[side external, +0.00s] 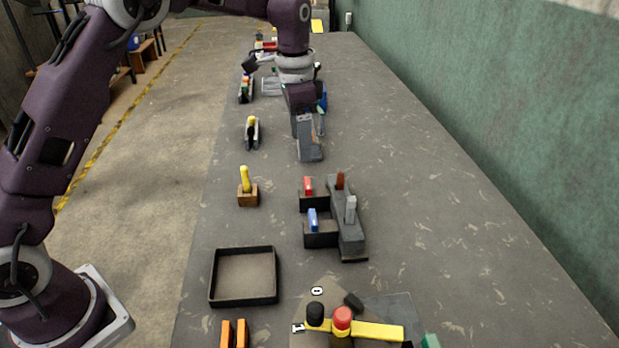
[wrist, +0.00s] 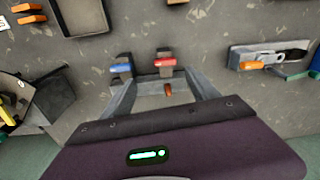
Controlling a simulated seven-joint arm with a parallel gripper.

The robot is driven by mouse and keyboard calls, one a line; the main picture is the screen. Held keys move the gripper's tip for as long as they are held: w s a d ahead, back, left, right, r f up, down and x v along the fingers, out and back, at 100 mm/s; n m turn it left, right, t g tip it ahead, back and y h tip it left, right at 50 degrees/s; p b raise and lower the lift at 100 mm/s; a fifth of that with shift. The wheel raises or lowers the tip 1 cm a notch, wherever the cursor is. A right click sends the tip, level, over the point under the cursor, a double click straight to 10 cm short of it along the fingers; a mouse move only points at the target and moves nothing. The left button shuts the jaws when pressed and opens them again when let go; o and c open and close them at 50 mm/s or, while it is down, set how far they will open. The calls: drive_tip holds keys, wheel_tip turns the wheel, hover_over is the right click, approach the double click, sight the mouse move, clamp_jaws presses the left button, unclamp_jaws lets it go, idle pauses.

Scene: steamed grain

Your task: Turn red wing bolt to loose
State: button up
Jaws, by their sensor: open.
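The red wing bolt (side external: 308,185) stands on the far left block of a dark grey fixture (side external: 352,240). It also shows in the wrist view (wrist: 165,62), just beyond my fingertips. A blue wing bolt (side external: 313,218) stands on the near left block; in the wrist view it is left of the red one (wrist: 121,68). A brown-red upright piece (side external: 340,179) and a light grey one (side external: 350,210) stand on the fixture's long bar. My gripper (side external: 310,155) is open and empty, behind and above the fixture. In the wrist view, my fingers (wrist: 163,78) spread either side of the brown-red piece.
A yellow-handled piece in a wooden block (side external: 247,195) stands left of the fixture. An empty tray (side external: 212,285) lies nearer the camera. The table right of the fixture is clear.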

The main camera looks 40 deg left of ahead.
drive_tip(key=m, duration=0.1)
hover_over(309, 183)
drive_tip(key=shift+g, duration=0.3)
wheel_tip(309, 183, down, 5)
drive_tip(key=shift+r, duration=0.15)
wheel_tip(309, 183, down, 7)
drive_tip(key=shift+w+f, duration=0.1)
drive_tip(key=shift+f, duration=0.05)
drive_tip(key=c, duration=1.4)
drive_tip(key=shift+o, duration=0.2)
